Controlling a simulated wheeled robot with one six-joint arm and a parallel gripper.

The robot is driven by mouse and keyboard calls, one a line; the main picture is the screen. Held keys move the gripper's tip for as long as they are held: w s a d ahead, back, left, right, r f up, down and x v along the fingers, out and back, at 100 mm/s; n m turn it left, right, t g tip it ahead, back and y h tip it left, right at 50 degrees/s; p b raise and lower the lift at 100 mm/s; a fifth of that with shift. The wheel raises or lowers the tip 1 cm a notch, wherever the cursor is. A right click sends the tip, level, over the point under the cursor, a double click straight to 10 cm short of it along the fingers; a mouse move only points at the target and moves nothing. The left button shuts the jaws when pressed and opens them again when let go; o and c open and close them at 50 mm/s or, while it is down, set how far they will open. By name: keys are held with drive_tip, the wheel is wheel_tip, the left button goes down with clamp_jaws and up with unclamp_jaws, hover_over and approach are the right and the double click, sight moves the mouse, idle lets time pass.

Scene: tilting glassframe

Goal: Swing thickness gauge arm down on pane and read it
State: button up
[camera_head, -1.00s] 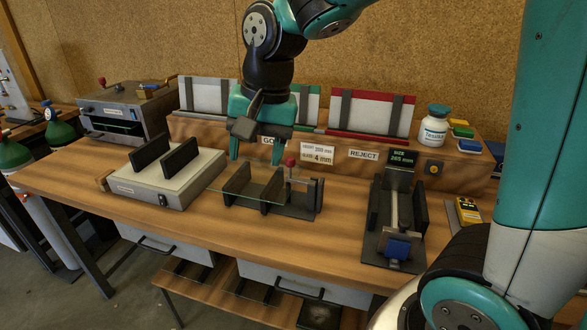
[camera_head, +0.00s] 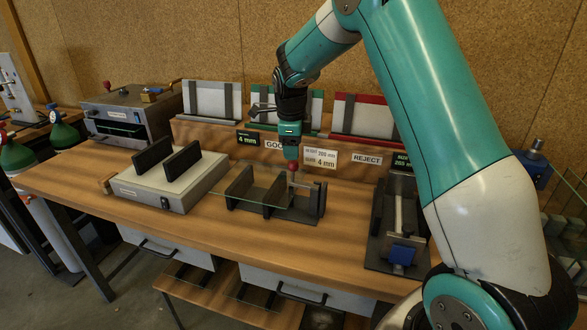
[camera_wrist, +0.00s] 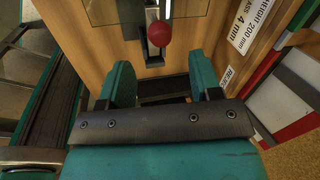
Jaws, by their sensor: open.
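The thickness gauge (camera_head: 307,197) is a dark stand on the bench, at the right end of a slotted rack. The gauge arm carries a red ball knob (camera_head: 292,167), which also shows large in the wrist view (camera_wrist: 160,34). My gripper (camera_head: 291,158) points down just above the knob. In the wrist view its two teal fingers (camera_wrist: 162,82) are apart with nothing between them, and the knob appears just beyond them. Whether the gauge arm touches the pane is unclear.
A green-lit display (camera_head: 248,139) reads 4 mm on the back ledge. A card (camera_head: 321,158) shows 200 mm and 4 mm. A pale-topped box with black uprights (camera_head: 167,180) stands left. A sizing fixture (camera_head: 397,236) stands right. Bare bench (camera_head: 215,232) lies in front.

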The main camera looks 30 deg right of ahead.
sight(293, 170)
drive_tip(key=p+x, duration=0.1)
drive_tip(key=x, duration=0.8)
drive_tip(key=shift+f+p, duration=0.25)
drive_tip(key=shift+p, duration=0.1)
clamp_jaws()
